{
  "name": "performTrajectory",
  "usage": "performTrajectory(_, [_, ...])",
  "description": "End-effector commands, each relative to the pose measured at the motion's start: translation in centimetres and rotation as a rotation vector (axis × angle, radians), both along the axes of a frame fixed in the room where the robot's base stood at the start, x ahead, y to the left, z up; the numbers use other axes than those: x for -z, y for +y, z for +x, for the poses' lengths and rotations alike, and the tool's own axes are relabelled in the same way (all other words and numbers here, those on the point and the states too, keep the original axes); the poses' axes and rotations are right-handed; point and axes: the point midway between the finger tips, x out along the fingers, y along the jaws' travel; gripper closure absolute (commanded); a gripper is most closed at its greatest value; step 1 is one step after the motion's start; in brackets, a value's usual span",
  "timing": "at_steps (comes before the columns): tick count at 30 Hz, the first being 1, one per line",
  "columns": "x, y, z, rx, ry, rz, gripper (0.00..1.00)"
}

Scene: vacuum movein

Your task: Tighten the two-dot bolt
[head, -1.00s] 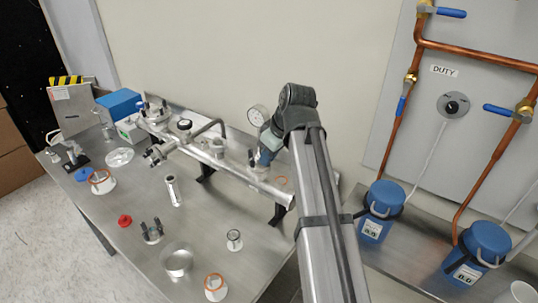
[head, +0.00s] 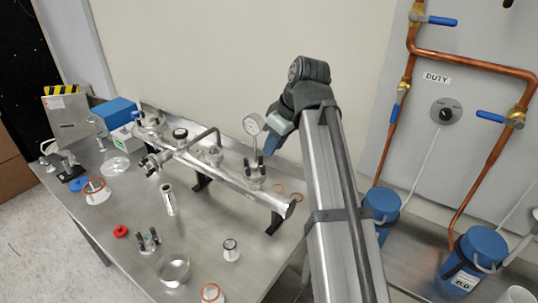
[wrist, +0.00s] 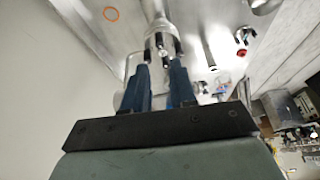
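A clamped flange (head: 255,172) with upright dark bolts (head: 249,163) stands on the right part of the steel pipe manifold (head: 225,178). The bolt dots are too small to make out, so I cannot tell which bolt has two. My gripper (head: 274,143) has blue fingers and is above and right of the flange, apart from it. In the wrist view the fingers (wrist: 160,85) stand apart with nothing visibly held between them. The dark bolt ends (wrist: 158,48) and the metal flange (wrist: 160,28) show just beyond the fingertips.
A round gauge (head: 253,124) stands close behind the flange, left of my gripper. Loose parts lie on the steel bench, including a red cap (head: 120,230), a bolted clamp (head: 148,241) and a metal bowl (head: 174,269). Blue containers (head: 474,262) stand at right.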

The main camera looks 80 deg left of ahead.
Motion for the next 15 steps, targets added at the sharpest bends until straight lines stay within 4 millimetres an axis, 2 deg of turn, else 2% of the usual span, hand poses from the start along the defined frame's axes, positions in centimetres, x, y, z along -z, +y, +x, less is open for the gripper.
performTrajectory(1, [-0.9, -0.2, 0.3, 0.001, 0.0, 0.003, 0.74])
performTrajectory(6, [-3.1, -0.9, 0.9, 0.002, 0.0, 0.002, 0.74])
performTrajectory(15, [-4.7, -1.4, 1.3, 0.0, -0.001, 0.001, 0.74])
